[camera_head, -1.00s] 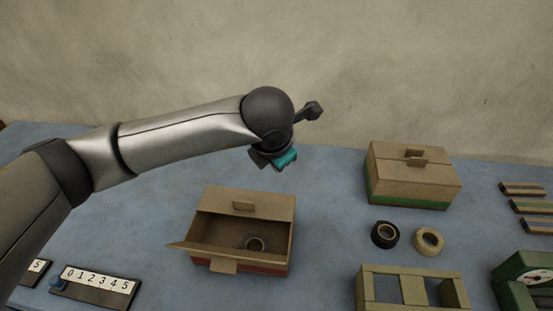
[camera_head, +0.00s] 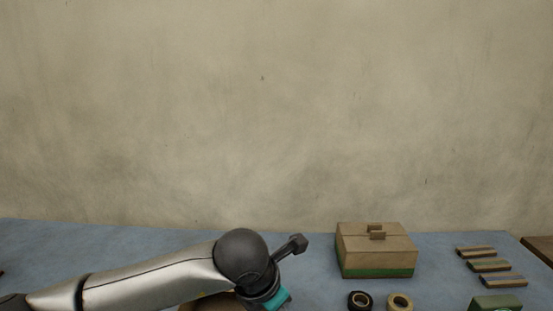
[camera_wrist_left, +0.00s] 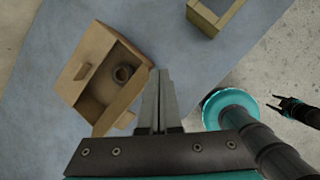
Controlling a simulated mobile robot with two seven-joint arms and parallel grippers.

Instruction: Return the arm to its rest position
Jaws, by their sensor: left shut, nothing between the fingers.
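My left arm (camera_head: 150,283) comes in low from the left in the head view, its teal wrist part at the bottom edge. The left fingers are not visible there. In the left wrist view my left gripper (camera_wrist_left: 159,72) is shut and empty, its two fingers together above the table. An open cardboard box (camera_wrist_left: 92,50) with a dark roll (camera_wrist_left: 123,73) inside lies beyond the fingertips to the left. A dark two-pronged gripper (camera_wrist_left: 277,104), apparently my right one, shows at the right edge; its opening is too small to judge.
A closed box with a green band (camera_head: 376,272) stands on the blue table (camera_head: 130,240). A black roll (camera_head: 360,301) and a tan roll (camera_head: 400,302) lie before it. Several striped blocks (camera_head: 489,266) and a green object (camera_head: 495,303) are at right.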

